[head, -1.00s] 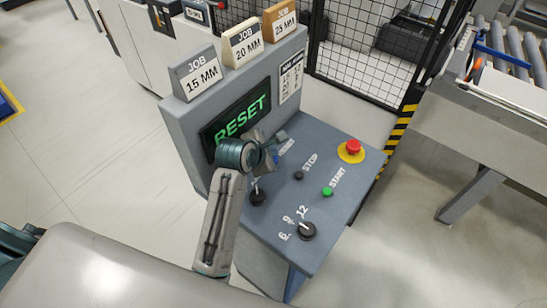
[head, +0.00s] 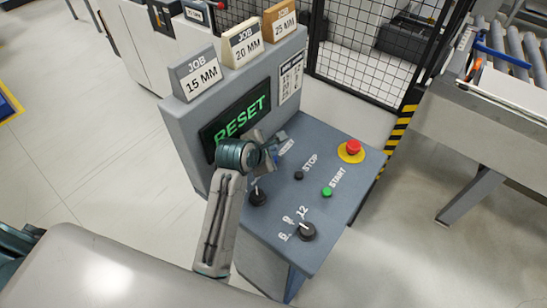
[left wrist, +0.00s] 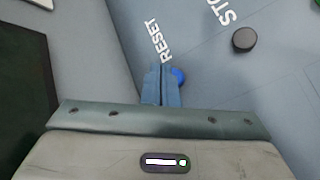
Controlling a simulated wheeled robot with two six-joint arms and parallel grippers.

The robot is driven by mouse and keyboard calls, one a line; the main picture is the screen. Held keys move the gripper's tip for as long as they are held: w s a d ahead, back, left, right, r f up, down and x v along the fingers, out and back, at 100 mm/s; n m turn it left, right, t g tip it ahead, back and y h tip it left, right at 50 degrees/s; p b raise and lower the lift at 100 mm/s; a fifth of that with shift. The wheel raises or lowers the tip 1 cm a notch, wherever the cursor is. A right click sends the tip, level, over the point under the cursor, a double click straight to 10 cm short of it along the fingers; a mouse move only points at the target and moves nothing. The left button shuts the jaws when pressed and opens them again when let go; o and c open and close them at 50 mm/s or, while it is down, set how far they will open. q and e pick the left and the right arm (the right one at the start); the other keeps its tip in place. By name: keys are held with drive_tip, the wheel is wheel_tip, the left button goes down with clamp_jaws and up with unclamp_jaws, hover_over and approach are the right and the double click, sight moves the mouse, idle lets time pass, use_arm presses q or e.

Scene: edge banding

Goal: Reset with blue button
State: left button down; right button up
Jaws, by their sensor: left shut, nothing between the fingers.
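The blue button (left wrist: 178,76) shows in the left wrist view, beside the printed word RESET on the grey console panel (head: 330,160). It is partly hidden behind my left gripper's fingers. My left gripper (left wrist: 161,72) is shut and empty, with its tips right at the button's left side. I cannot tell whether they touch it. In the head view the left gripper (head: 278,150) is over the back left of the panel and covers the button's area. The console screen (head: 238,118) reads RESET in green. My right gripper is not in view.
The panel also holds a black STOP button (head: 298,175), a green START button (head: 327,191), a red emergency button (head: 353,147), and black knobs, one a numbered dial (head: 307,232). JOB blocks (head: 196,73) stand on the console top. A mesh fence (head: 370,50) stands behind.

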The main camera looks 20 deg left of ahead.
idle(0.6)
use_arm(q)
drive_tip(key=shift+f, duration=0.1)
drive_tip(key=shift+f, duration=0.35)
drive_tip(key=shift+f, duration=0.1)
idle(0.3)
drive_tip(key=shift+f, duration=0.4)
idle(0.5)
drive_tip(key=shift+r+p, duration=0.1)
drive_tip(key=shift+p, duration=0.2)
drive_tip(key=shift+r, duration=0.8)
